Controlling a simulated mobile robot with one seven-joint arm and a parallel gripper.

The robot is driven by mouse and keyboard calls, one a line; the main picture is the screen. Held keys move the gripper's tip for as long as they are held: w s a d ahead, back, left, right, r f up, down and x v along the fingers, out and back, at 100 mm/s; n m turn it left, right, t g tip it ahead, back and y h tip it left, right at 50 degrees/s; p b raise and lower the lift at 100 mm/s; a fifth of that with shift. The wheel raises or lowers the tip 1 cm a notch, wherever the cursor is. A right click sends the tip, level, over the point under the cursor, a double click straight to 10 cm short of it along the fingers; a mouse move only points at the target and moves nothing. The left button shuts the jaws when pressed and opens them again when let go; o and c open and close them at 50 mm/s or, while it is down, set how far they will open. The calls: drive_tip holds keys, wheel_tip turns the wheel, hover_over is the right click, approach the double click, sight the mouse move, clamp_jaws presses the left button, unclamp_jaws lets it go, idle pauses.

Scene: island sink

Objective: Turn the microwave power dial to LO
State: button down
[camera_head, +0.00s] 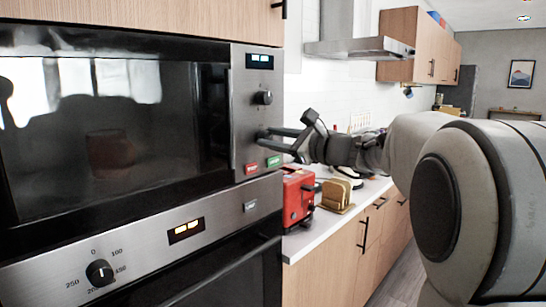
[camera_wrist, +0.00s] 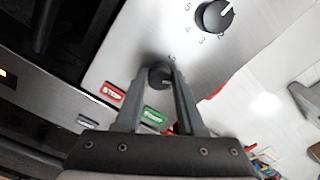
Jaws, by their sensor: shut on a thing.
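The microwave (camera_head: 110,125) is built into the cabinet at left, with a steel control panel (camera_head: 241,111) on its right side. An upper dark dial (camera_head: 263,97) with numbers around it also shows in the wrist view (camera_wrist: 214,17). Below it, a lower dark dial (camera_wrist: 160,76) sits between the fingers of my gripper (camera_wrist: 158,70). My gripper also shows at the panel in the head view (camera_head: 271,139), shut on this lower dial. The fingers hide most of the markings around it, so I cannot read its setting. The red STOP button (camera_wrist: 113,92) and green button (camera_wrist: 153,115) are just below.
An oven with a black knob (camera_head: 99,273) and a handle (camera_head: 225,270) sits below the microwave. A red toaster (camera_head: 298,198) and a wooden rack (camera_head: 338,196) stand on the counter under my arm. A range hood (camera_head: 360,48) hangs behind.

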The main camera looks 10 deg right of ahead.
drive_tip(key=shift+f+n+b, duration=0.2)
drive_tip(key=shift+n+b, duration=5.3)
drive_tip(key=shift+b, duration=0.55)
drive_tip(key=shift+r, duration=0.1)
drive_tip(key=c, duration=0.5)
unclamp_jaws()
drive_tip(key=shift+s, duration=0.1)
